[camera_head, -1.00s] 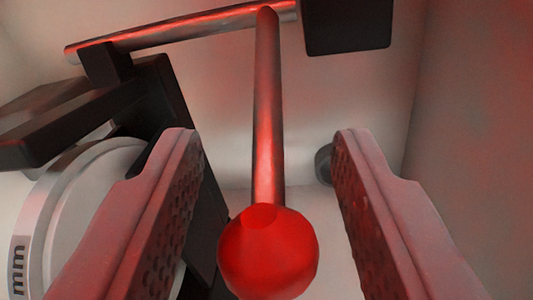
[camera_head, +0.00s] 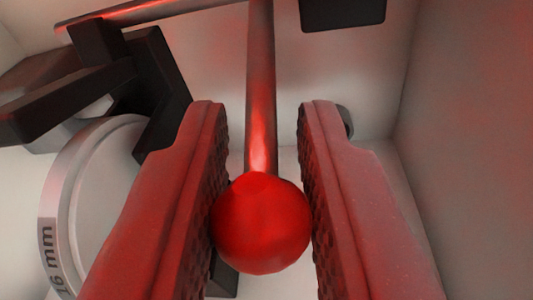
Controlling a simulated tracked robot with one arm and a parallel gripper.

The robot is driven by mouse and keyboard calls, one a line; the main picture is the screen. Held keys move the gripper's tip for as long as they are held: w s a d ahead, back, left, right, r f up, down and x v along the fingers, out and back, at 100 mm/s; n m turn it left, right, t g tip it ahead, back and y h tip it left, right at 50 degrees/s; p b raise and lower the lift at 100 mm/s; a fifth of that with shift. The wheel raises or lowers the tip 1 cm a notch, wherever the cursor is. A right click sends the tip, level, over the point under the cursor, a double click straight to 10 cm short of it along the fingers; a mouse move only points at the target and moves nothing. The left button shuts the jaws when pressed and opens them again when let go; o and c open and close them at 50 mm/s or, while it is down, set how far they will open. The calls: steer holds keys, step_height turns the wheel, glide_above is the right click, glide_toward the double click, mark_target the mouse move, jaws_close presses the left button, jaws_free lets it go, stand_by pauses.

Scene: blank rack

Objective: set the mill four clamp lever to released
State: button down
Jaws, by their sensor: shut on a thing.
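The clamp lever (camera_head: 261,95) is a metal rod with a red ball knob (camera_head: 261,225) at its near, lower end. Its upper end meets a horizontal metal shaft (camera_head: 150,12) at the top of the view. My gripper (camera_head: 262,110) has one finger on each side of the lever, shut on the red knob. The left finger meets the knob's left side and the right finger its right side. No label naming the mill shows in this view.
A black bracket (camera_head: 160,95) and a pale round disc (camera_head: 105,210) marked in mm stand at left. A dark block (camera_head: 343,12) hangs at top right. A small dark round part (camera_head: 345,121) sits behind my right finger. A pale wall (camera_head: 465,130) bounds the right.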

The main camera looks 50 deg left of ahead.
steer(key=shift+a, duration=0.1)
steer(key=c, duration=1.3)
jaws_free()
steer(key=b+v, duration=0.2)
steer(key=v, duration=1.2)
steer(key=shift+f+b, duration=0.15)
steer(key=shift+b, duration=0.2)
steer(key=shift+c, duration=0.2)
